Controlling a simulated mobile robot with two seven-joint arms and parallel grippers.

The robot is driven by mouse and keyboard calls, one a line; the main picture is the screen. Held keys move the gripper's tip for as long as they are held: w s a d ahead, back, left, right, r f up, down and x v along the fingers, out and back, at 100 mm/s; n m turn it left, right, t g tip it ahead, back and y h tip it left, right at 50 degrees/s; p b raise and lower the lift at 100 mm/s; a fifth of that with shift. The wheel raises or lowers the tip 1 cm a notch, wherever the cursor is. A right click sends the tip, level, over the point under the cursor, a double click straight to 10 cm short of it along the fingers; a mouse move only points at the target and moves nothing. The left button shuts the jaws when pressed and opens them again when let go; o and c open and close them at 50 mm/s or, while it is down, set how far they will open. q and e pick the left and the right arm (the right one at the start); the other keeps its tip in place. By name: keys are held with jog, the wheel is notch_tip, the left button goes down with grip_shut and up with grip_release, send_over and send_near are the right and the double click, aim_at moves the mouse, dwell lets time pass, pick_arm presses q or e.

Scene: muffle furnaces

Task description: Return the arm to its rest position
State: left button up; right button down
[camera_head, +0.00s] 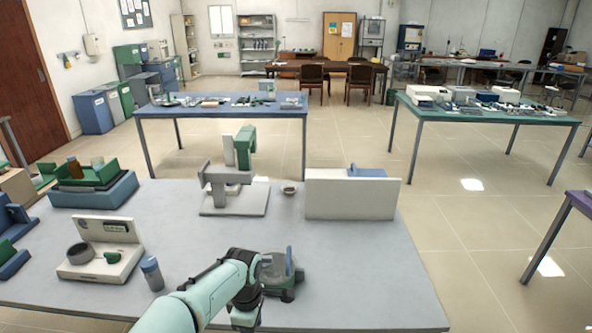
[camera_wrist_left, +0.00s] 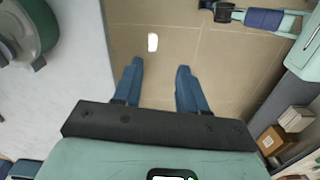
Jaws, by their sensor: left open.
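My left gripper (camera_wrist_left: 160,68) shows in the left wrist view with its two blue fingers apart and nothing between them. It hangs over the tiled floor, beside the edge of the grey table (camera_wrist_left: 75,75). In the head view my left arm comes in from the bottom, over the front of the grey table (camera_head: 350,265). Its dark joint bends down at the bottom edge, and the gripper itself is out of sight there. My right gripper cannot be made out in either view.
A grey-green device (camera_head: 280,272) stands close beside my left arm. A blue cylinder (camera_head: 152,272), a white instrument (camera_head: 100,265), a grey stand device (camera_head: 230,195) and a white box (camera_head: 350,197) are also on the table. Its right front is clear. Cardboard boxes (camera_wrist_left: 275,140) sit at the wrist view's right.

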pick_arm(q)
jog(key=s+a+f+m+g+h, duration=0.1)
jog(key=s+a+f+m, duration=0.15)
jog(key=f, duration=0.95)
jog(key=s+a+f+m, duration=0.1)
jog(key=s+f+m, duration=0.2)
jog(key=f, duration=0.8)
jog(key=s+f+m+h, duration=0.1)
jog(key=s+f+m, duration=0.1)
jog(key=s, duration=0.5)
jog(key=s+d+f+m, duration=0.1)
jog(key=s+f+m, duration=0.1)
jog(key=s+f, duration=0.3)
jog(key=s+f+m+h, duration=0.1)
jog(key=s+f, duration=0.3)
jog(key=s, duration=0.4)
jog(key=shift+s+d+f+m+h, duration=0.2)
jog(key=shift+s+m+h, duration=0.15)
jog(key=shift+m, duration=0.5)
